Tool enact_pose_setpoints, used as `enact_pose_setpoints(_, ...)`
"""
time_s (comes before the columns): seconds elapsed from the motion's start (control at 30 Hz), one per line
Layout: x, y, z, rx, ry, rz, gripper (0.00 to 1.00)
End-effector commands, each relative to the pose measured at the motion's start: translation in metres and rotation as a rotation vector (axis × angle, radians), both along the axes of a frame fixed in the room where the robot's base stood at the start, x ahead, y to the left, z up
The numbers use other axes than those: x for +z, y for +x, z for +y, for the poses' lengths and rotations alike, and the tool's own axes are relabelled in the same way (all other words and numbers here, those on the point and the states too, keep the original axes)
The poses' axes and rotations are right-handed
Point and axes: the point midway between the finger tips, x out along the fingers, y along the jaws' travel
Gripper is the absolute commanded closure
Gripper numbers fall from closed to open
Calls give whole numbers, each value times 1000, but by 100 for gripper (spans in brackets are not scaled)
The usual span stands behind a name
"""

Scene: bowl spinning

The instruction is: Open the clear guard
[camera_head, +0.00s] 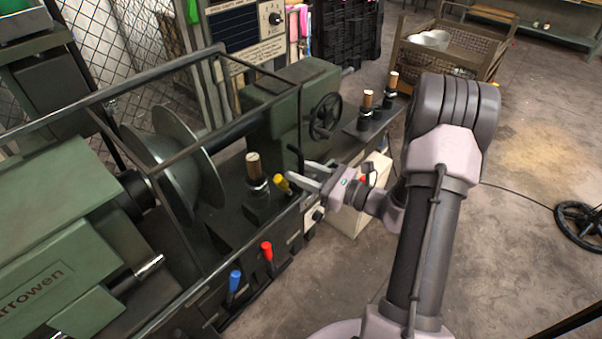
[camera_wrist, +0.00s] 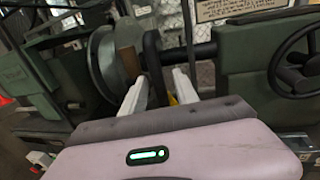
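The clear guard (camera_head: 150,73) is a dark frame with see-through sides, standing over the metal bowl (camera_head: 181,160) on the green lathe in the head view. It looks closed. The bowl also shows in the wrist view (camera_wrist: 104,62). A dark curved handle (camera_wrist: 153,62) stands at the guard's right end, and also shows in the head view (camera_head: 296,157). My gripper (camera_head: 298,170) is open at this handle. In the wrist view its two pale fingers (camera_wrist: 160,82) lie on either side of the handle. I cannot tell whether they touch it.
A yellow knob (camera_head: 281,183) is close below my fingertips. Red (camera_head: 267,250) and blue (camera_head: 235,279) levers stand along the lathe's front. A handwheel (camera_head: 325,117) and wooden-handled posts (camera_head: 367,101) lie behind and right. Floor on the right is mostly clear.

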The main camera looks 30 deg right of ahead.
Motion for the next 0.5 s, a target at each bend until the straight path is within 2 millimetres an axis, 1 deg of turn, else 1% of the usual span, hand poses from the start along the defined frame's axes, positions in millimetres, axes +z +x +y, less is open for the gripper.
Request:
enact_pose_setpoints(0.27,0,1,1,1,0,0,64)
enact_pose_setpoints(0.3,0,1,1,1,0,0,72)
enact_pose_setpoints(0.43,0,1,1,1,0,0,97)
enact_pose_setpoints(0.47,0,1,1,1,0,0,100)
enact_pose_setpoints(0.5,0,1,1,1,0,0,100)
